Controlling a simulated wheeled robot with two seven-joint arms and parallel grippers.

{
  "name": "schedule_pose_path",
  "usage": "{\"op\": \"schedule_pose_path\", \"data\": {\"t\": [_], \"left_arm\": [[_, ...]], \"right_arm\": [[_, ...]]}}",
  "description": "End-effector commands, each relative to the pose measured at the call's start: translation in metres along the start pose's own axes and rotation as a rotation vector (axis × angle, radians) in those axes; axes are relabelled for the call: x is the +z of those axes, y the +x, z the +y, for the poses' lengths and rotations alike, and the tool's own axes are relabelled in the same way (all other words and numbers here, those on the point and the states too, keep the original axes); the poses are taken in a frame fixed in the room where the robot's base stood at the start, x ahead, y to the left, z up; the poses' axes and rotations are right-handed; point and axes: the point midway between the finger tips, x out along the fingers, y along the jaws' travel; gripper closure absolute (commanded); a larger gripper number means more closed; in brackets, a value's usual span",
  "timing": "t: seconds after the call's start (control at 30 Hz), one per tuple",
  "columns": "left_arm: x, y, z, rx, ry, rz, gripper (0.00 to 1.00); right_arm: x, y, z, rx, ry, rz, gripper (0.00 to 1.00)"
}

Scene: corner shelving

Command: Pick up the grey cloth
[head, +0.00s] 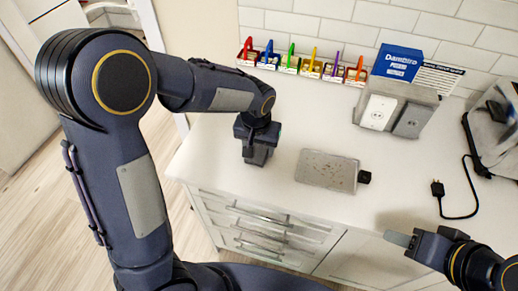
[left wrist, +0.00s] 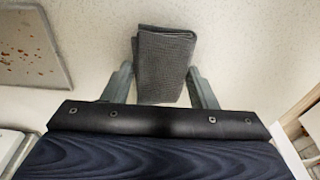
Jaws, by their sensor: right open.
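The grey cloth (left wrist: 164,60) is a dark, folded, textured piece on the white counter in the left wrist view. My left gripper (left wrist: 160,80) has one finger at each side of the cloth, with the tips close against its edges. I cannot tell whether the fingers press on it. In the head view my left gripper (head: 257,150) points down at the counter's left part and hides the cloth. My right gripper (head: 402,240) is open and empty at the lower right, near the counter's front edge.
A speckled metal plate (head: 327,170) with a black knob lies right of my left gripper. Several coloured holders (head: 302,66) line the wall. A blue box (head: 398,63) sits behind an outlet unit (head: 395,106). A black plug and cord (head: 439,190) lie at right.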

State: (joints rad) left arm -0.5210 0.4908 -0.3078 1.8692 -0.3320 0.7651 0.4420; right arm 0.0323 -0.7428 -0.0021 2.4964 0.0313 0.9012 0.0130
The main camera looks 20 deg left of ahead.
Motion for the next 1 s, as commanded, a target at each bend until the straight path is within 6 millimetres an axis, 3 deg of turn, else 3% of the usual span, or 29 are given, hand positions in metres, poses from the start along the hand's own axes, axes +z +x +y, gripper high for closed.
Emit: {"op": "schedule_pose_path", "data": {"t": [0.17,0.63,0.8,1.0], "left_arm": [[0.000,0.000,0.000,0.000,0.000,0.000,0.69],[-0.002,-0.010,0.000,0.001,0.000,0.003,0.70],[-0.005,-0.035,0.002,0.003,0.002,0.005,0.70],[0.016,-0.081,0.028,0.004,0.007,0.008,0.70]], "right_arm": [[0.000,0.000,0.000,0.000,0.000,0.000,0.53],[0.000,0.000,0.000,0.000,0.000,0.000,0.53],[0.000,0.000,0.000,0.000,0.000,0.000,0.53],[0.002,0.005,0.002,0.000,0.000,0.000,0.53]]}}
